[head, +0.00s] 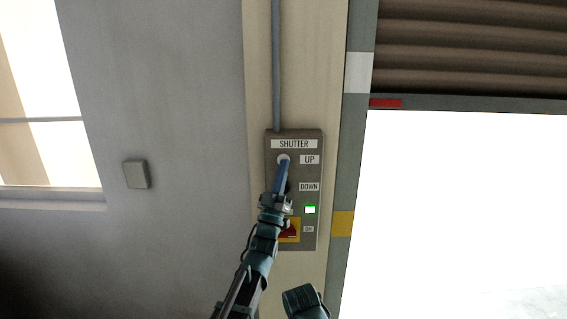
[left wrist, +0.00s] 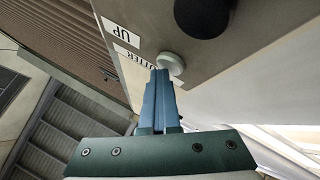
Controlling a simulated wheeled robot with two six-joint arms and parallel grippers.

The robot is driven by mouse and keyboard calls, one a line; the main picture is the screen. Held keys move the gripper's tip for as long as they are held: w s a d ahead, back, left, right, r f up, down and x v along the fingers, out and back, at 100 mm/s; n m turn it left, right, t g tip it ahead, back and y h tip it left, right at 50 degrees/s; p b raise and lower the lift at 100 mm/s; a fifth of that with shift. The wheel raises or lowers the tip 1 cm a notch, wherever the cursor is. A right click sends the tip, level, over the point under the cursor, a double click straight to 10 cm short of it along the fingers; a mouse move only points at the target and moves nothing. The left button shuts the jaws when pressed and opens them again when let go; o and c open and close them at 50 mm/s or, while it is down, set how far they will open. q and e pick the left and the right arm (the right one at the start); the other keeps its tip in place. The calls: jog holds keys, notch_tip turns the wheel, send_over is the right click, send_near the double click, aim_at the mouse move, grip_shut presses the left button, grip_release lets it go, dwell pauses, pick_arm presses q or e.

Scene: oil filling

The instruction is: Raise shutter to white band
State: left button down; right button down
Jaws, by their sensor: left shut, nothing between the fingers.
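The shutter control box (head: 313,235) is on a beige post, with labels for SHUTTER, UP, DOWN and ON. My left gripper (head: 283,168) is shut and empty, its blue fingertips at the white UP button (head: 283,158). In the left wrist view the fingertips (left wrist: 163,76) appear to touch the white button (left wrist: 172,63); the black button (left wrist: 202,14) is beside it. The brown slatted shutter (head: 470,50) has a dark bottom bar with a red mark (head: 385,102). This bar appears just below the white band (head: 358,73) on the door frame.
A green lamp (head: 310,210) is lit on the box. A red and yellow switch (head: 290,231) is partly hidden by my left gripper. A yellow band (head: 342,223) is lower on the frame. The bright doorway (head: 460,200) is open below the shutter.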

pick_arm(q)
jog(key=shift+s, duration=0.1)
dwell(0.4)
jog(key=shift+s, duration=0.85)
jog(key=shift+s, duration=0.1)
jog(key=s, duration=0.4)
jog(key=shift+s, duration=0.4)
jog(key=shift+f, duration=0.1)
